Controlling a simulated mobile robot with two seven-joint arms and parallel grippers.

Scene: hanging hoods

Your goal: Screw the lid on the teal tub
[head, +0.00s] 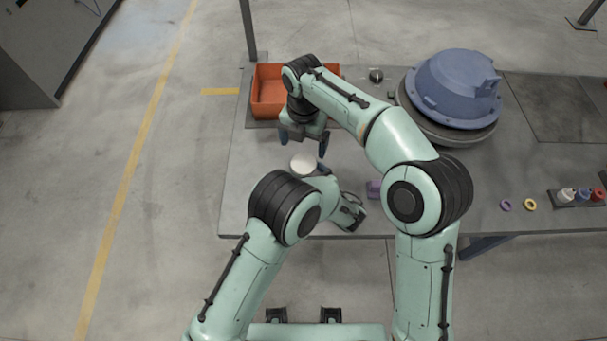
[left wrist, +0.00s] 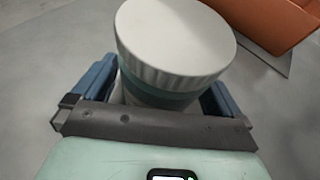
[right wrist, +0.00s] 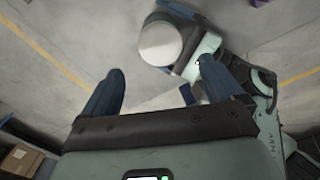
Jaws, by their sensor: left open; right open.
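The white lid (head: 303,163) with a ribbed rim sits on top of the teal tub. In the left wrist view the lid (left wrist: 176,38) covers most of the tub, whose teal band (left wrist: 158,95) shows just below the rim. I cannot tell how tightly it is seated. My left gripper (left wrist: 156,92) is open, with its blue fingers on either side of the tub; in the head view my arm mostly hides it. My right gripper (head: 303,142) is open and empty above and beyond the lid, which lies past its fingertips in the right wrist view (right wrist: 160,43).
An orange bin (head: 268,92) stands behind my right gripper. A large blue housing (head: 452,85) sits to the right on the grey table (head: 250,200). A purple ring (head: 506,205), a yellow ring (head: 530,204) and small bottles (head: 566,194) lie farther right.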

